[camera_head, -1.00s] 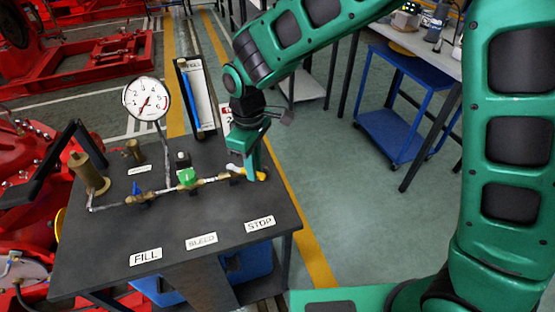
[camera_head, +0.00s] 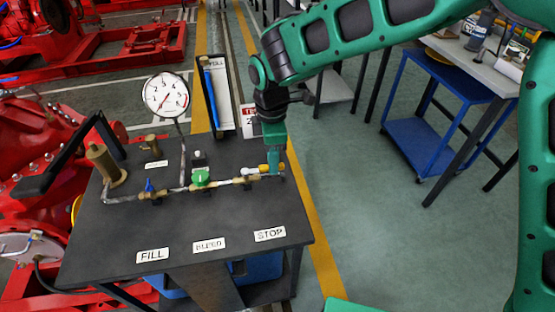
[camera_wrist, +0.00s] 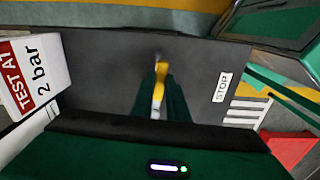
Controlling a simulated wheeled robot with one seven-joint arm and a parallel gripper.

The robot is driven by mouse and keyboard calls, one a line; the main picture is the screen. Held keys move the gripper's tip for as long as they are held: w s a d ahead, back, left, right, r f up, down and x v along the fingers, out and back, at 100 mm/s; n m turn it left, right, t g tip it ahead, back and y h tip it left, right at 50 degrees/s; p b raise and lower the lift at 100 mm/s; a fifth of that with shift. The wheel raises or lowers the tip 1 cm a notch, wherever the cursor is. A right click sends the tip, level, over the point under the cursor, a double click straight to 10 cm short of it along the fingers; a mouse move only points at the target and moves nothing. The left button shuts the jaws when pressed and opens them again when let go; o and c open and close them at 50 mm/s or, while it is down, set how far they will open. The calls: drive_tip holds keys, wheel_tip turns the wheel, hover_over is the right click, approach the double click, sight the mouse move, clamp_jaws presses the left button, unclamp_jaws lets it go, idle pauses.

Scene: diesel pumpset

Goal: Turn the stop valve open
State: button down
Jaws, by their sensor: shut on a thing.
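The stop valve's yellow handle (camera_head: 265,168) is at the right end of the pipe run on the dark bench top, behind the STOP label (camera_head: 270,234). My gripper (camera_head: 274,172) reaches down onto it from above. In the wrist view the yellow handle (camera_wrist: 159,82) lies between my two green fingers (camera_wrist: 157,100), which are shut on it. The fingers hide part of the handle and valve body, so its exact angle is hard to tell.
Left along the pipe are a green-handled valve (camera_head: 201,177) and a blue-handled valve (camera_head: 149,186). A pressure gauge (camera_head: 165,95) stands behind them. A TEST sign (camera_head: 249,120) is behind my gripper. A blue trolley (camera_head: 425,130) stands right, with clear floor between.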

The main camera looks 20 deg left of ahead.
drive_tip(key=shift+w, duration=0.15)
idle(0.4)
drive_tip(key=c, duration=1.7)
unclamp_jaws()
drive_tip(key=shift+r, duration=0.1)
wheel_tip(320, 180, up, 11)
drive_tip(key=shift+f, duration=0.2)
